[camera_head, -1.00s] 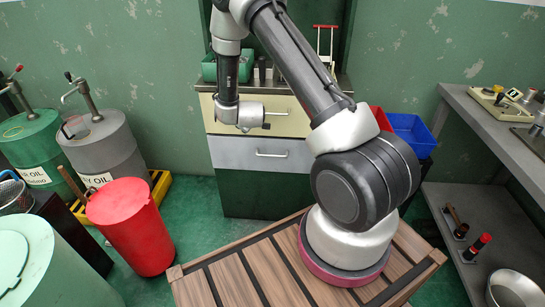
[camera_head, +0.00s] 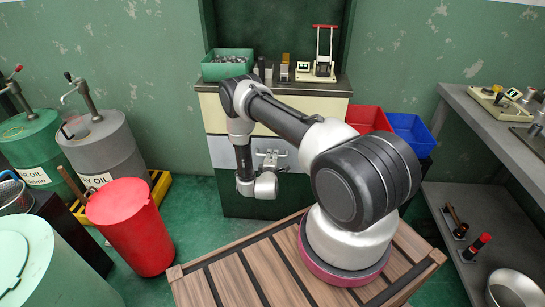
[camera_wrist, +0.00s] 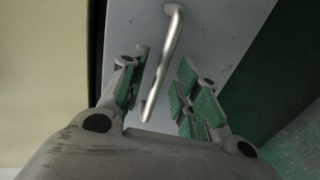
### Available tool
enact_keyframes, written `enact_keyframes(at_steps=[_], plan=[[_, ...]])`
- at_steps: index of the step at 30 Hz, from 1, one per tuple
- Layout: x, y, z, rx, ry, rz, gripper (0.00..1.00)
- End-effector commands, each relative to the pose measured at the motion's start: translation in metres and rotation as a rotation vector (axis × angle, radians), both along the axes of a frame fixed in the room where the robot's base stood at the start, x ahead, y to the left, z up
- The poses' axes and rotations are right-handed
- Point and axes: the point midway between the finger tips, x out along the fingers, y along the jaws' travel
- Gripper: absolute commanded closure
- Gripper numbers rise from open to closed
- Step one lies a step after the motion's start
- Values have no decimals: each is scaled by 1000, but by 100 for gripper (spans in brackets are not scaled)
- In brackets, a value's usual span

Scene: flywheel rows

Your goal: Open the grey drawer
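The grey drawer (camera_head: 220,150) is the middle front of the cabinet, between a cream drawer and a dark green front. It appears shut. In the wrist view, its grey face (camera_wrist: 225,28) fills the middle, with a pale bar handle (camera_wrist: 170,55) running down between my fingers. My gripper (camera_wrist: 163,92) is open, with one finger on each side of the handle; a gap shows on both sides, and I see no clear contact. In the head view, my gripper (camera_head: 270,157) is in front of the grey drawer and hides its handle.
The cream drawer (camera_head: 210,112) is above and the dark green front (camera_head: 235,202) below. A green bin (camera_head: 228,68) and a red-handled press (camera_head: 322,55) stand on top. Red (camera_head: 365,117) and blue (camera_head: 410,130) bins are right; a red barrel (camera_head: 130,225) is left.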

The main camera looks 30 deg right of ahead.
Motion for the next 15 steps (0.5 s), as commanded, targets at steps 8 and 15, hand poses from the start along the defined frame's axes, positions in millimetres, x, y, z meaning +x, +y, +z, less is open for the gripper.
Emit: enact_keyframes(at_steps=[8,15], plan=[[15,-10,-3,0,0,1,68],[15,-10,-3,1,-1,1,79]])
